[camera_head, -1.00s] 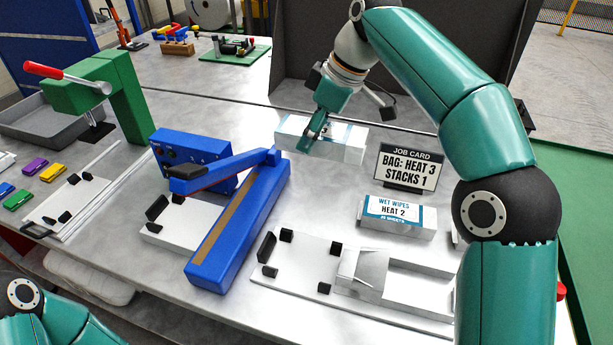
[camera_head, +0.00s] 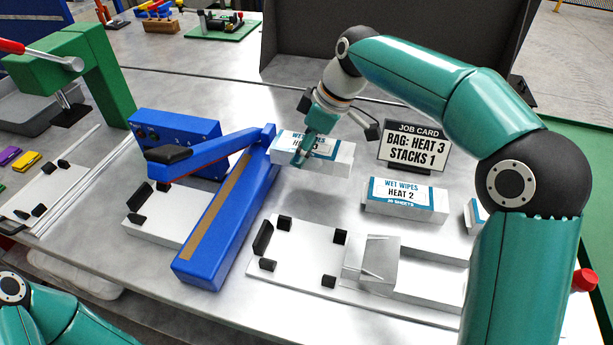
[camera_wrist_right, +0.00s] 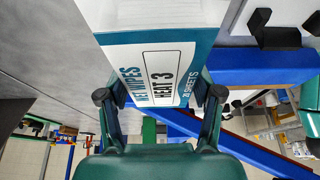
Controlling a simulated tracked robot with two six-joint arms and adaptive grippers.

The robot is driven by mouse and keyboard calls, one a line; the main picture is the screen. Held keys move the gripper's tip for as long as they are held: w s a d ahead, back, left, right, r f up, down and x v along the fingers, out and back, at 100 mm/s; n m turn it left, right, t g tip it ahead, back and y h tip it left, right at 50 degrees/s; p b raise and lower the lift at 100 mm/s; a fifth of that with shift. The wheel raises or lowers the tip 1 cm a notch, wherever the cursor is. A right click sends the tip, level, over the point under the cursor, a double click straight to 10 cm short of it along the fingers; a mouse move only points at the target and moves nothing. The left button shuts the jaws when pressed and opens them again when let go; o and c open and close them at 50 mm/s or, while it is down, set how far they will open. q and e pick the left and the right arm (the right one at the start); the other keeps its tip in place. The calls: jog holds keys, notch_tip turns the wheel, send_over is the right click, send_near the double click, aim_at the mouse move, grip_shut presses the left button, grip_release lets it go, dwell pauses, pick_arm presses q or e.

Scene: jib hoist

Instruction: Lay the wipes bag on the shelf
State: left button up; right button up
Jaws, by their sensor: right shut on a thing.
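The Heat 3 wipes bag (camera_head: 333,155) is a white block with a teal-edged label, right of the blue sealer's far end in the head view. My right gripper (camera_head: 301,158) is shut on it. In the right wrist view the bag (camera_wrist_right: 165,45) lies between the two fingers (camera_wrist_right: 160,95), its label reading "HEAT 3". I cannot tell how high it is above the bench. A second bag, Heat 2 (camera_head: 405,200), lies on the bench below the job card (camera_head: 413,148), which reads "BAG: HEAT 3 STACKS 1". I cannot make out the shelf. My left gripper is out of frame.
The blue sealer (camera_head: 225,225) with its raised arm stands left of the held bag. A white fixture plate (camera_head: 300,262) with black blocks lies in front. Another bag (camera_head: 474,215) shows partly beside my right arm. A green press (camera_head: 95,75) stands at left.

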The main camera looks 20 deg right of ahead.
aim_at(321, 148)
jog(key=shift+s+f+b, duration=0.1)
jog(key=shift+f+b, duration=0.35)
jog(key=shift+f, duration=3.05)
jog(key=shift+f, duration=0.1)
jog(key=o, duration=1.2)
jog(key=p+v, duration=0.1)
jog(key=v, duration=1)
jog(key=shift+r, duration=0.35)
jog(key=shift+s+d+r, duration=0.1)
jog(key=shift+d+r, duration=0.05)
jog(key=shift+r, duration=0.05)
